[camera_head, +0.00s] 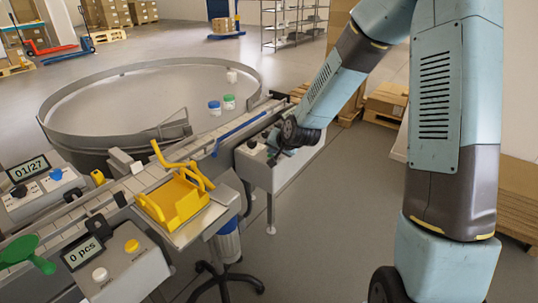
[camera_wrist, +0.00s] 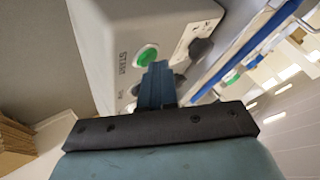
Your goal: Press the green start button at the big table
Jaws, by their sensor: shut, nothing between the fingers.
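The green start button (camera_wrist: 147,55) shows in the wrist view on a pale grey control box (camera_wrist: 105,35), beside the lettering "START". My gripper (camera_wrist: 158,72) is shut and empty, its fingertips just beside the button's lower right edge in that view. I cannot tell whether they touch it. In the head view my gripper (camera_head: 275,150) is at the top of the same box (camera_head: 262,174), and the button is hidden behind the arm. The big round table (camera_head: 150,85) with its metal rim stands to the left of the box.
A conveyor (camera_head: 205,150) with a blue rail (camera_head: 240,131) runs beside the box. Jars with blue (camera_head: 214,107) and green (camera_head: 229,101) lids stand on the round table. A yellow holder (camera_head: 172,203) and a counter box reading "0 pcs" (camera_head: 120,265) are in the foreground.

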